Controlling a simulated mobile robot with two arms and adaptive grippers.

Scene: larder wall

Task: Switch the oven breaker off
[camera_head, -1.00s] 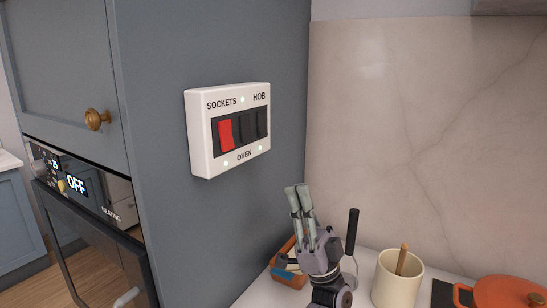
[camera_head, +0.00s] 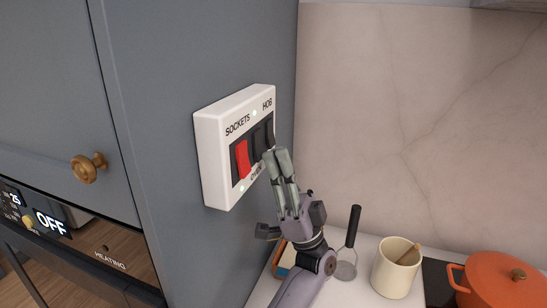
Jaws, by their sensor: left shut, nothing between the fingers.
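A white breaker box (camera_head: 211,150) is fixed to the side of the grey-blue cabinet. It has a red rocker (camera_head: 242,158) at the left and dark rockers in the middle (camera_head: 257,143) and at the right (camera_head: 269,131). SOCKETS and HOB are printed above the rockers, OVEN below, now partly covered by my fingers. A small green light shows above and another at lower left. My left gripper (camera_head: 274,153) is shut and empty, its fingertips at the lower part of the dark rockers. I cannot tell whether they touch. My right gripper is not in view.
An oven (camera_head: 110,250) with a lit OFF display stands at lower left, below a cabinet door with a brass knob (camera_head: 87,167). On the worktop are a cream pot (camera_head: 392,276), a dark-handled utensil (camera_head: 352,228) and an orange pan (camera_head: 495,283). A pale stone wall stands behind.

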